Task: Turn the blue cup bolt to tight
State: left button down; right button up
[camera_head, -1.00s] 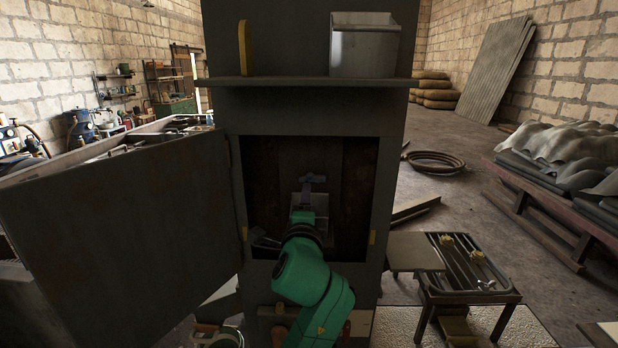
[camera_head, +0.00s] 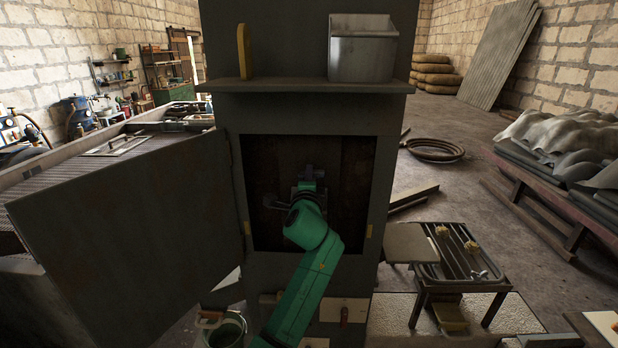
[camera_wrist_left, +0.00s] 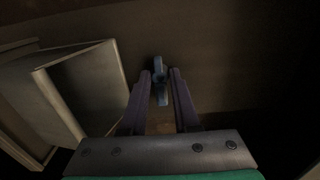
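The blue cup bolt (camera_wrist_left: 160,82) shows in the left wrist view as a small upright blue piece in front of a dark brown wall. My left gripper (camera_wrist_left: 160,74) has its two purple-grey fingers on either side of it. Narrow gaps seem to show between the fingers and the bolt, so the gripper looks open around it rather than clamped. In the head view my left gripper (camera_head: 309,186) is inside the dark cabinet opening and hides most of the bolt there. My right gripper is not in view.
The cabinet (camera_head: 310,118) frames the opening closely, and its door (camera_head: 130,215) stands open to the left. A shelf (camera_head: 300,86) above holds a metal bin (camera_head: 362,50) and a yellow piece (camera_head: 244,52). A pale box-like part (camera_wrist_left: 85,90) stands left of the fingers.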

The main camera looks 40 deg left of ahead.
pick_arm(q)
jog(key=shift+m, duration=8.8)
jog(key=c, duration=0.6)
grip_release()
jog(key=shift+c, duration=0.2)
